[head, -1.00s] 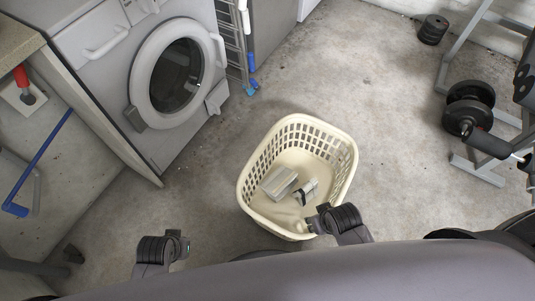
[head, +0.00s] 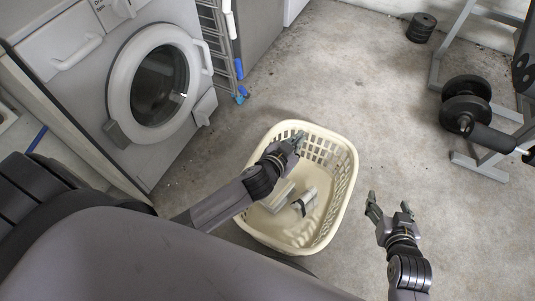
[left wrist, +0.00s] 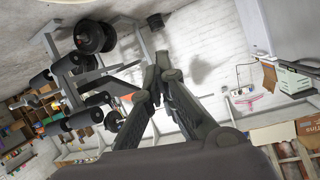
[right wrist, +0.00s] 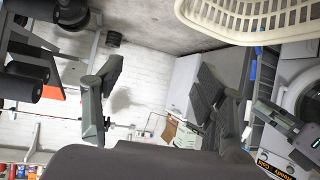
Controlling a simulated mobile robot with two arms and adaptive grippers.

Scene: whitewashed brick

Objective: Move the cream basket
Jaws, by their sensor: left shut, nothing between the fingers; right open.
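The cream basket (head: 338,200) stands upright on the concrete floor in the middle of the head view. It has slotted sides and holds a few grey and white items (head: 304,201). My left gripper (head: 297,140) is shut and empty, over the basket's far left part; I cannot tell if it touches the rim. My left arm hides part of the basket's left side. My right gripper (head: 389,205) is open and empty, to the right of the basket and apart from it. The basket's rim also shows at the top of the right wrist view (right wrist: 240,38).
A front-loading washing machine (head: 155,85) stands at the left, with a folded rack (head: 219,45) beside it. The floor behind and right of the basket is clear.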

